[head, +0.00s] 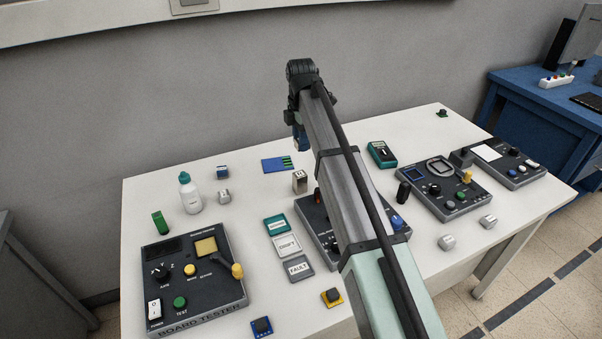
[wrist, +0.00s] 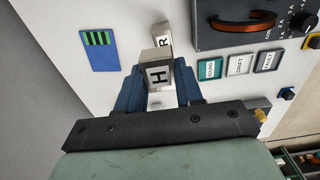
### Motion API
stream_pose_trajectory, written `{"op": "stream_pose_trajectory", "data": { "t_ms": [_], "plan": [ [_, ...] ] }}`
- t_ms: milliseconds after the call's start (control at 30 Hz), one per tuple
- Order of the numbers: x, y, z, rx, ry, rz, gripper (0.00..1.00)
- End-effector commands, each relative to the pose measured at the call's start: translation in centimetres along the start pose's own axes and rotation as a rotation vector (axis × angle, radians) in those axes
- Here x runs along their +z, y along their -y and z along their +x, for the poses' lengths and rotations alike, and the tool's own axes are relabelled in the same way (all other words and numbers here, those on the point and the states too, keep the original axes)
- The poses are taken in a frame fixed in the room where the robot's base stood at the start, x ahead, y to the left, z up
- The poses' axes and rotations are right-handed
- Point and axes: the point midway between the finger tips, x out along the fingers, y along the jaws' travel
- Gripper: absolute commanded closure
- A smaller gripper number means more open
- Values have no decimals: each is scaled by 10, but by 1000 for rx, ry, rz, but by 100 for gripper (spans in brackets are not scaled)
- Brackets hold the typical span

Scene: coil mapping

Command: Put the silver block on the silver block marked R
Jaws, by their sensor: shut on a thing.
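A silver block marked H (wrist: 155,66) is between the blue fingers of my gripper (wrist: 158,84) in the wrist view. My gripper is shut on it. The silver block marked R (wrist: 164,38) stands on the table just beyond the held block, partly hidden by it. In the head view a silver block (head: 300,182), seemingly the one marked R, stands upright at the table's middle. My gripper (head: 299,140) shows there above and behind that block, with its fingers mostly hidden by my arm. The held block cannot be made out in the head view.
A blue card with green strips (head: 278,164) lies beside the R block. Labelled tiles (head: 286,246) lie in front of it. A control panel (head: 312,222) is partly under my arm. Small silver pieces (head: 447,242) and a bottle (head: 190,194) stand elsewhere on the table.

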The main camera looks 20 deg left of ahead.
Motion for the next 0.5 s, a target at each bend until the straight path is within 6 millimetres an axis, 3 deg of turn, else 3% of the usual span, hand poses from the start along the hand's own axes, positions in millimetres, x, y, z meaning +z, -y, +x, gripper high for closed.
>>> {"op": "stream_pose_trajectory", "data": {
  "t_ms": [167, 500],
  "plan": [
    [-10, 6, 0, -1, 0, -4, 97],
    [-10, 6, 49, -2, 0, -4, 97]
  ]
}}
